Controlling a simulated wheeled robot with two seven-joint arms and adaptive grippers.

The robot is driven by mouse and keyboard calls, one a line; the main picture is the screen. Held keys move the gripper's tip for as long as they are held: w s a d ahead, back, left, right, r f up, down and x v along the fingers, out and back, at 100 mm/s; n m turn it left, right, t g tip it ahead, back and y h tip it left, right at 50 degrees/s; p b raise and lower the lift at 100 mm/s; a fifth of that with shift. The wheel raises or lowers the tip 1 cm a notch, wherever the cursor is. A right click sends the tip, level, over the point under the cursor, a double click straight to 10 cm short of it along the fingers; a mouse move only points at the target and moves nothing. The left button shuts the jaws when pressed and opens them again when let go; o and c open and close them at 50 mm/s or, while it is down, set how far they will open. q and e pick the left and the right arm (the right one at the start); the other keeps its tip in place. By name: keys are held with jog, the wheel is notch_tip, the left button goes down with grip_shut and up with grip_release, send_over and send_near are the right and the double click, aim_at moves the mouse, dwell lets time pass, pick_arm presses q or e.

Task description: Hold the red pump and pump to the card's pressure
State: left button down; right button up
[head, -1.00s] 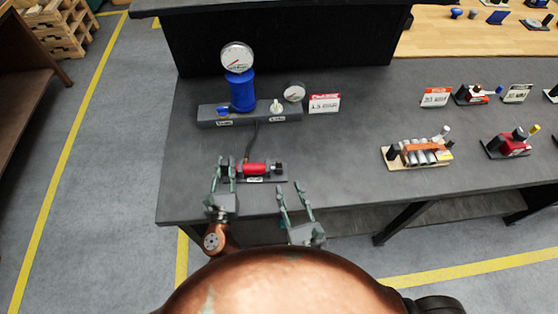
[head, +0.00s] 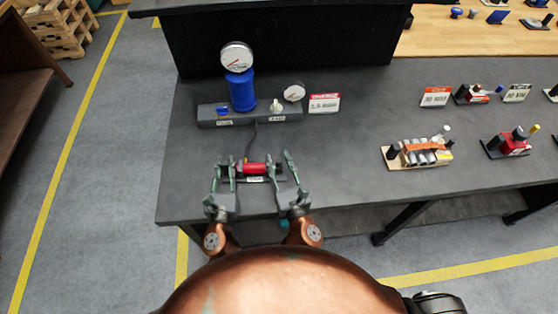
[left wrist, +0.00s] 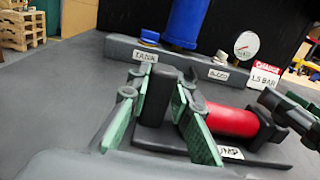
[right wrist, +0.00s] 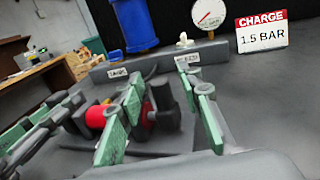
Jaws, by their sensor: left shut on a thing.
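The red pump (head: 255,168) lies on the dark bench with a black upright block (left wrist: 159,95) at its left end and a black handle (right wrist: 162,108) at its right end. My left gripper (head: 223,177) is shut on the black end block. My right gripper (head: 283,170) is open, its fingers on either side of the black handle, with a gap showing. The card (right wrist: 262,32) reads "CHARGE 1.5 BAR". A small gauge (right wrist: 208,13) beside it has a red needle pointing lower left. A larger gauge (head: 237,57) tops the blue tank (head: 242,92).
The grey manifold (head: 210,117) behind the pump carries a blue knob (left wrist: 149,37) and a pale valve knob (head: 277,105). A hose (head: 251,140) runs from it to the pump. Other fixtures (head: 418,152) stand to the right. The bench middle is clear.

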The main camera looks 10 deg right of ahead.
jog(key=shift+c, duration=0.3)
grip_shut()
dwell(0.3)
